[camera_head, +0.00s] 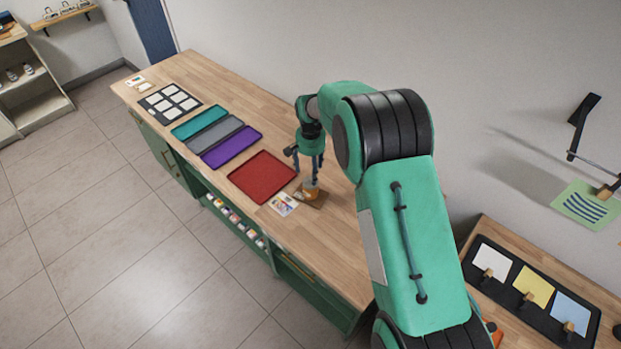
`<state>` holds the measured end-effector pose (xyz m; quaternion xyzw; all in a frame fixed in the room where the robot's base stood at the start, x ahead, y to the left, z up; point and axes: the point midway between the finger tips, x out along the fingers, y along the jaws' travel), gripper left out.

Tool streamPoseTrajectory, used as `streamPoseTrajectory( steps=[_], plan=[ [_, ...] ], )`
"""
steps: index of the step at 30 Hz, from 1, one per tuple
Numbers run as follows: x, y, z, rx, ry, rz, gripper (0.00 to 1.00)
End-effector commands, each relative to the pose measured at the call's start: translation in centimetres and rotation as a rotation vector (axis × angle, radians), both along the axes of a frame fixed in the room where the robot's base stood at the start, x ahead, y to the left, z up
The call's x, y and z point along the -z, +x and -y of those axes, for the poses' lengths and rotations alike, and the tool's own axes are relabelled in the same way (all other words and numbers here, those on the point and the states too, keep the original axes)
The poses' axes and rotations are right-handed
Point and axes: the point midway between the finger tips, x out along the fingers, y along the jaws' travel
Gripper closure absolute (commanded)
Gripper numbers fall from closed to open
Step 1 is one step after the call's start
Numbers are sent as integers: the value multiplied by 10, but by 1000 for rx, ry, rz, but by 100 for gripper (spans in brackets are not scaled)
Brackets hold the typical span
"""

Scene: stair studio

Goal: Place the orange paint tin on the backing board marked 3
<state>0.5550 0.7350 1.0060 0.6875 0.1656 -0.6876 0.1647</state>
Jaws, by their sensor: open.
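A small orange-brown item (309,194), which may be the orange paint tin, stands on a small brown wooden board on the long bench. My gripper (311,176) points down right over it with its fingers open. The fingertips are at the item's top or around it; I cannot tell which. Part of the item is hidden by the fingers. No number 3 is readable on any board. A black mat (151,112) with several white squares lies toward the bench's far end.
A red tray (262,177) lies just left of my gripper, beyond it purple (231,148), grey (213,134) and teal (199,121) trays. A picture card (284,204) lies beside the board. A black panel (532,291) with white, yellow and blue sheets is at lower right.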

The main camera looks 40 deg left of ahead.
Motion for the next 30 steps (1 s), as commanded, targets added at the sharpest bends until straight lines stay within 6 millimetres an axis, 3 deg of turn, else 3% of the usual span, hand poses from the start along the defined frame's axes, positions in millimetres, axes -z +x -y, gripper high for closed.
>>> streamPoseTrajectory(
  steps=[3,9,30],
  plan=[
    [-16,0,0,0,0,0,33],
    [-29,0,0,0,0,-1,33],
    [-31,0,0,0,0,-1,33]
  ],
)
